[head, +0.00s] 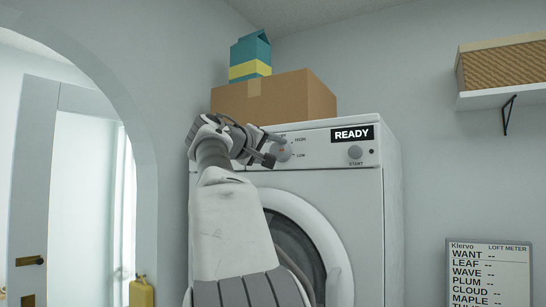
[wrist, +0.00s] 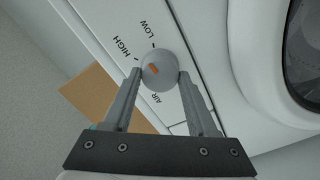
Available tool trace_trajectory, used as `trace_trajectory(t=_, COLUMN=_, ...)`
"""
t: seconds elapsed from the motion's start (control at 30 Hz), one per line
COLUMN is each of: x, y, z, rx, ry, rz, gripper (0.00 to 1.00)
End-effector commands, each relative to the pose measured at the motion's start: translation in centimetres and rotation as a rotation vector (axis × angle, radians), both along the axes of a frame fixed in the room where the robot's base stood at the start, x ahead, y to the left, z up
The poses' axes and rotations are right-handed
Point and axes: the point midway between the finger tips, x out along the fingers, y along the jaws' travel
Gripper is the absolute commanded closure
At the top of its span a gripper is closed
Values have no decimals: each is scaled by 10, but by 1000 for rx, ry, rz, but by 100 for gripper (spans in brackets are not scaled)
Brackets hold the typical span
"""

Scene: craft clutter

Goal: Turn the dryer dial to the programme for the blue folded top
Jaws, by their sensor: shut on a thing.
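The white dryer (head: 345,190) stands against the wall, its display (head: 352,134) reading READY. The round grey dial (head: 284,153) is on its front panel and also shows in the wrist view (wrist: 165,66). Labels HIGH, LOW and AIR stand around it in the wrist view. A short orange mark (wrist: 153,71) is on the dial's face; which label it points to I cannot tell for sure. My gripper (head: 270,149) is shut on the dial, with one finger on each side, as the wrist view (wrist: 159,78) shows. I see no blue folded top in either view.
A cardboard box (head: 290,98) with a teal and yellow carton (head: 250,56) on it sits on the dryer. A board headed LOFT METER (head: 490,275) and a shelf with a basket (head: 505,65) are at the right.

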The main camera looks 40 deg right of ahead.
Motion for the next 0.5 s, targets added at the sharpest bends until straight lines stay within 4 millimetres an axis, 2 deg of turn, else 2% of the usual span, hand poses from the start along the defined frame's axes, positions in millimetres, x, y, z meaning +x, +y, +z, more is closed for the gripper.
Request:
trace_trajectory(t=0.2, x=0, y=0, z=-2, rx=69, ry=-166, rz=-1, gripper=97)
trace_trajectory(t=0.5, x=0, y=0, z=-1, rx=133, ry=-320, rz=-1, gripper=97)
